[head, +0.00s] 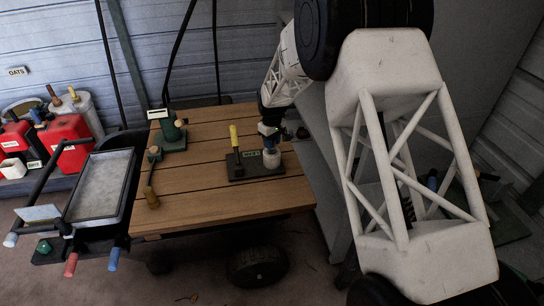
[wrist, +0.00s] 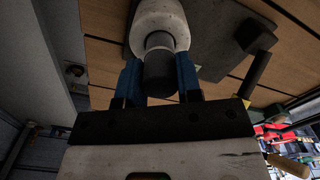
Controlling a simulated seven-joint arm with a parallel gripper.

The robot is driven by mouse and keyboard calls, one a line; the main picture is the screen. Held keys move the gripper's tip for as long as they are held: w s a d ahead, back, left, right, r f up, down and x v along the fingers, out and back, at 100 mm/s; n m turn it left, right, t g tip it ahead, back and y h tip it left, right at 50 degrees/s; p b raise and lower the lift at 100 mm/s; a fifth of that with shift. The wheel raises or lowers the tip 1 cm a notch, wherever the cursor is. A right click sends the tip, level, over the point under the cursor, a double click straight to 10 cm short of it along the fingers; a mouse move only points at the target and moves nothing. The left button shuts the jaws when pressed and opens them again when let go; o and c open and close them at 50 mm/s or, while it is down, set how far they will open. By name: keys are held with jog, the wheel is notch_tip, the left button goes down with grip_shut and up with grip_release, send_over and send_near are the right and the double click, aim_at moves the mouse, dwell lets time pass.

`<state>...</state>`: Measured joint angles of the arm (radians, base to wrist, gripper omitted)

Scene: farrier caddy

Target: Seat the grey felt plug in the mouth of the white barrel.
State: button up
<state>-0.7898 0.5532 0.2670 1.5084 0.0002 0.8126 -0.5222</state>
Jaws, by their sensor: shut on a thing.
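My gripper (head: 268,136) points down over the right part of the wooden cart top. In the wrist view its two blue fingers (wrist: 159,68) are shut on the dark grey felt plug (wrist: 160,74), one on each side. The white barrel (head: 272,158) stands on a dark base plate right below the gripper. In the wrist view the barrel (wrist: 147,12) lies straight beyond the plug, with its pale neck lined up with the plug's far end. The plug hides the mouth, so I cannot tell how deep it sits.
The dark base plate (head: 243,174) carries a label and an upright yellow-topped handle (head: 234,138) close left of the barrel. The planks between are clear.

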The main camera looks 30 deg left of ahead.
jog(key=shift+f, duration=0.4)
dwell(0.7)
jog(key=o, duration=1.1)
jog(key=shift+r, duration=0.15)
jog(key=shift+r, duration=3.8)
